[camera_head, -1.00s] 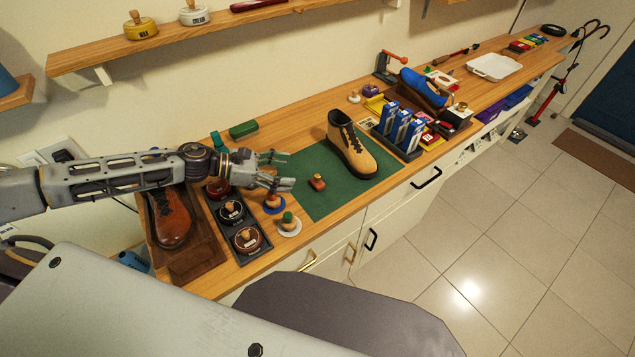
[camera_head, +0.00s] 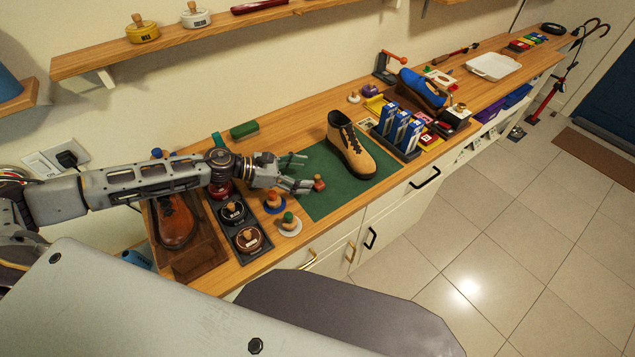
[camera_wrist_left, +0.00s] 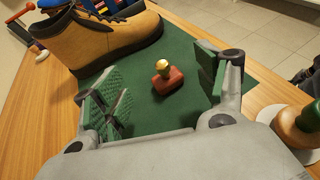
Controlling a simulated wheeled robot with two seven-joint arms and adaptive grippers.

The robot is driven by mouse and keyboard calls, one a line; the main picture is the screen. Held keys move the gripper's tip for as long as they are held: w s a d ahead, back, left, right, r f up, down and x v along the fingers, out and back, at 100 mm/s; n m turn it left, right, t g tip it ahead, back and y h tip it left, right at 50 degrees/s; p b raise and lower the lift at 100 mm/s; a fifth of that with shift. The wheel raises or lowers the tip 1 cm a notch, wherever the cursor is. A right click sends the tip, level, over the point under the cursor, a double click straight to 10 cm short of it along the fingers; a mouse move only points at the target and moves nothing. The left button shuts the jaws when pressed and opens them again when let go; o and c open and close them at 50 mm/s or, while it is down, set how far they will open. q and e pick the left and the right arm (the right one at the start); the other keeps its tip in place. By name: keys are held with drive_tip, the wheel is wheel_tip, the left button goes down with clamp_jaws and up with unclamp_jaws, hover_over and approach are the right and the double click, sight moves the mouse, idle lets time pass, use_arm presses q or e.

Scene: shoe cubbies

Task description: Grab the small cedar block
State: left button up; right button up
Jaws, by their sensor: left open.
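In the left wrist view the block lies ahead, between the two spread fingers (camera_wrist_left: 158,90), and I see no contact. My right gripper is not in view.
A tan boot (camera_head: 352,148) stands on the mat just beyond the block. Knobbed discs, one orange-topped (camera_head: 274,200) and one green-topped (camera_head: 289,222), sit near the mat's left edge. Polish tins (camera_head: 233,212) lie in a dark tray. The mat's front part is clear.

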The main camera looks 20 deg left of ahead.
sight(316, 176)
use_arm(q)
drive_tip(key=shift+w+d+f, duration=0.15)
drive_tip(key=shift+w+d, duration=0.05)
drive_tip(key=shift+d, duration=0.15)
drive_tip(key=shift+w+d+f+p, duration=0.2)
drive_tip(key=shift+w+d+p, duration=0.05)
drive_tip(key=shift+d+p, duration=0.25)
drive_tip(key=shift+p+x, duration=0.35)
drive_tip(key=shift+x, duration=0.6)
drive_tip(key=shift+w+d+f, duration=0.15)
drive_tip(key=shift+d+f, duration=0.15)
drive_tip(key=shift+d, duration=0.05)
drive_tip(key=shift+d+f, duration=0.1)
drive_tip(key=shift+f, duration=0.05)
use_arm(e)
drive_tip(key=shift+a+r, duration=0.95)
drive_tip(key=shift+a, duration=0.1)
use_arm(q)
drive_tip(key=shift+c, duration=0.4)
